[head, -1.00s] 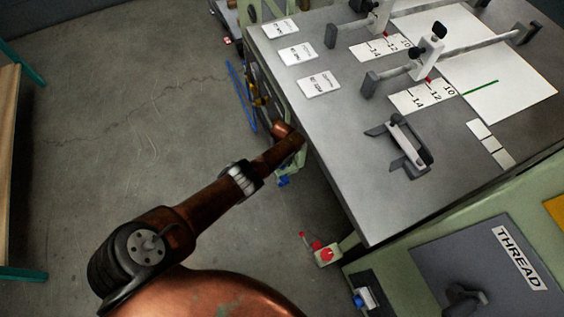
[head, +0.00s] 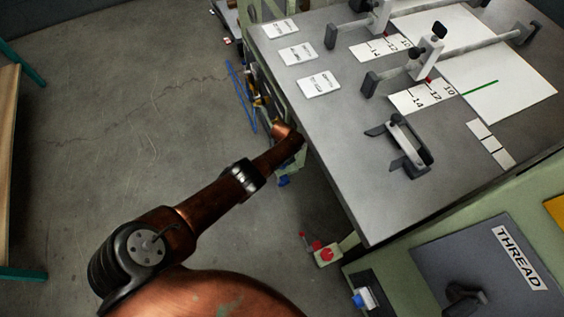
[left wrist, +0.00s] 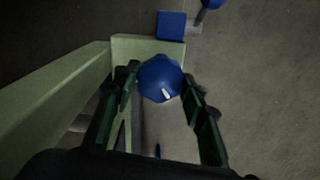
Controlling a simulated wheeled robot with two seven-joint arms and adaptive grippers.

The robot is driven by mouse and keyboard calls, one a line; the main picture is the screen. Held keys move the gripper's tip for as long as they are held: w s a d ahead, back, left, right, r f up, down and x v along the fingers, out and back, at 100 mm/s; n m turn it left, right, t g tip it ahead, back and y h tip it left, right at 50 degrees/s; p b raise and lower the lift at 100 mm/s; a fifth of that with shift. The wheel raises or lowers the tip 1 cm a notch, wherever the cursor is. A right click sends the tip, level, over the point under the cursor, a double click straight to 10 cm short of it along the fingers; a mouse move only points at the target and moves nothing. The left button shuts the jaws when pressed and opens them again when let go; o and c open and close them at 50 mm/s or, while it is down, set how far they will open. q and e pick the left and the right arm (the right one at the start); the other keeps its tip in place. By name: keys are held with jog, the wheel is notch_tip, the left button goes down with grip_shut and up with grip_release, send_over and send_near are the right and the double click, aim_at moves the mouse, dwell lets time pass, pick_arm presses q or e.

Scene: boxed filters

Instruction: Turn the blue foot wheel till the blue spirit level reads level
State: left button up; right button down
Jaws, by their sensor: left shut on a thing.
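The blue foot wheel (left wrist: 157,84) is in the middle of the left wrist view, with a small pale mark on its face. My left gripper (left wrist: 160,75) has one dark green finger on each side of it and is shut on it. In the head view my left arm reaches to the table's left edge, and its gripper and the wheel are hidden there. A blue block (left wrist: 171,25) sits at the end of a pale green beam (left wrist: 150,48). I cannot tell whether it is the spirit level, and no bubble is readable. My right gripper is not in view.
The grey table (head: 350,190) carries white cards, sliding gauges on rails and a black clamp (head: 408,150). A red knob (head: 326,254) stands near its front leg. A green bench with a THREAD plate (head: 480,270) is at lower right. The floor at left is clear.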

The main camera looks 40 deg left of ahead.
pick_arm(q)
jog(key=o, duration=1.2)
jog(key=shift+d, duration=0.1)
jog(key=shift+c, duration=0.2)
jog(key=shift+w+d+r, duration=0.15)
jog(key=shift+d+r, duration=0.15)
jog(key=shift+r, duration=0.4)
notch_tip(320, 180, up, 10)
jog(key=shift+a+r, duration=0.25)
jog(key=shift+a, duration=0.05)
